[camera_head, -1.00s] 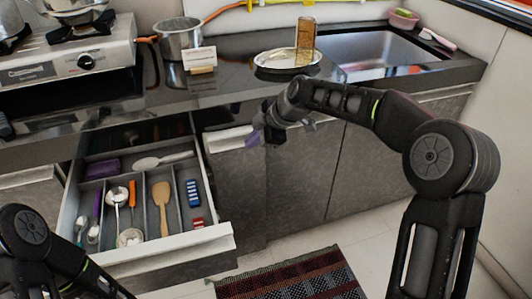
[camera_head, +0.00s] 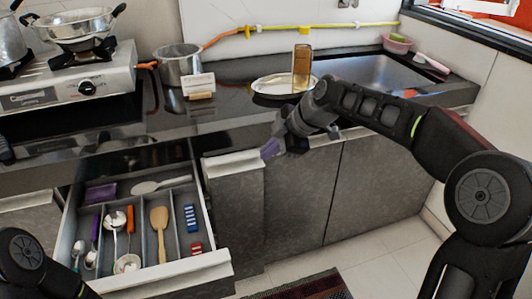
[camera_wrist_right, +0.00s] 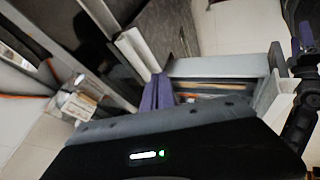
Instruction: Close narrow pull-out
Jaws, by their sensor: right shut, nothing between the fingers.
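The narrow pull-out (camera_head: 236,205) is a tall dark grey front with a pale handle strip (camera_head: 232,161) on top, right of the open drawer. How far it stands out is hard to tell. My right gripper (camera_head: 270,148) has purple fingertips beside the right end of that strip. Contact cannot be made out. In the right wrist view its purple fingers (camera_wrist_right: 157,92) are together and empty, and a pale strip (camera_wrist_right: 132,52) lies beyond them to the left.
The wide drawer (camera_head: 170,274) is pulled out, with spoons, a wooden spatula and other utensils inside. Above are the black counter (camera_head: 225,112), a stove (camera_head: 60,85), a pot (camera_head: 178,66) and a plate (camera_head: 272,86). A rug (camera_head: 310,287) lies on the floor.

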